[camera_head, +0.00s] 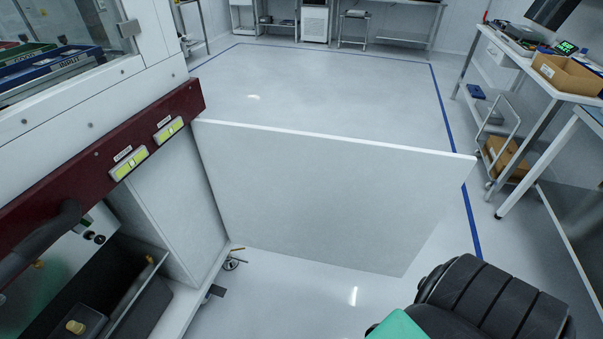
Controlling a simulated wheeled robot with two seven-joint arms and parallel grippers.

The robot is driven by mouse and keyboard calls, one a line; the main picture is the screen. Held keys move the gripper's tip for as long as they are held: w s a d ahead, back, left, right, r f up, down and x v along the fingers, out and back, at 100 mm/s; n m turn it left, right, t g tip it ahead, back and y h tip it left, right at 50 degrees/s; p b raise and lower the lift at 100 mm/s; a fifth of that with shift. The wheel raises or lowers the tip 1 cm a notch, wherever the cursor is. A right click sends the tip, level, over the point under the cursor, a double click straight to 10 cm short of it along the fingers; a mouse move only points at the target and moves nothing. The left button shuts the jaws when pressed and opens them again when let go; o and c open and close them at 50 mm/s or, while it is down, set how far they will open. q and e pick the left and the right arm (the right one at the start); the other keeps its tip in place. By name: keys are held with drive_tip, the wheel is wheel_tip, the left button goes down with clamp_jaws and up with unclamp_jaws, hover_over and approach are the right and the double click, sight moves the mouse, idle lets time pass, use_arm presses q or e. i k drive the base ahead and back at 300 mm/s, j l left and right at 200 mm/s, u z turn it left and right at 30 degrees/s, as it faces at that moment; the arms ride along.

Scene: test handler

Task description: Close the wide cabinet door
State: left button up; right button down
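The wide cabinet door (330,195) is a large flat white panel. It stands open, swung out from the cabinet (165,200) at the left, and reaches across the middle of the view to the right. Its hinged side meets the cabinet below the end of the dark red strip (100,150). Its free edge is at the right, above bare floor. The open cabinet interior shows at the lower left, with dark boxes inside. A black ribbed part of my arm with a green piece shows at the lower right, near the door's free lower corner. Neither gripper is in view.
A blue tray (55,68) sits on the machine at upper left. A workbench with a cardboard box (568,75) and a lower cart stand at the right. A caster (232,264) is below the cabinet. The floor beyond the door, inside the blue line (445,120), is clear.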

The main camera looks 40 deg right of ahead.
sight(371, 206)
drive_tip(key=l+u, duration=0.15)
drive_tip(key=l, duration=0.35)
drive_tip(key=k+l+u, duration=0.2)
drive_tip(key=l, duration=0.25)
drive_tip(key=k+l+u, duration=0.15)
drive_tip(key=l, duration=0.35)
drive_tip(key=k+l+u, duration=0.2)
drive_tip(key=l, duration=0.25)
drive_tip(key=k+l+u, duration=0.15)
drive_tip(key=l, duration=0.3)
drive_tip(key=k+l+u, duration=0.15)
drive_tip(key=l, duration=0.25)
drive_tip(key=k+l+u, duration=0.2)
drive_tip(key=l, duration=0.2)
drive_tip(key=l+u, duration=0.1)
drive_tip(key=l, duration=0.3)
drive_tip(key=k+l+u, duration=0.1)
drive_tip(key=l, duration=0.25)
drive_tip(key=k+l+u, duration=0.1)
drive_tip(key=l, duration=0.3)
drive_tip(key=k+l+u, duration=0.1)
drive_tip(key=l, duration=0.25)
drive_tip(key=k+l+u, duration=0.15)
drive_tip(key=l, duration=0.25)
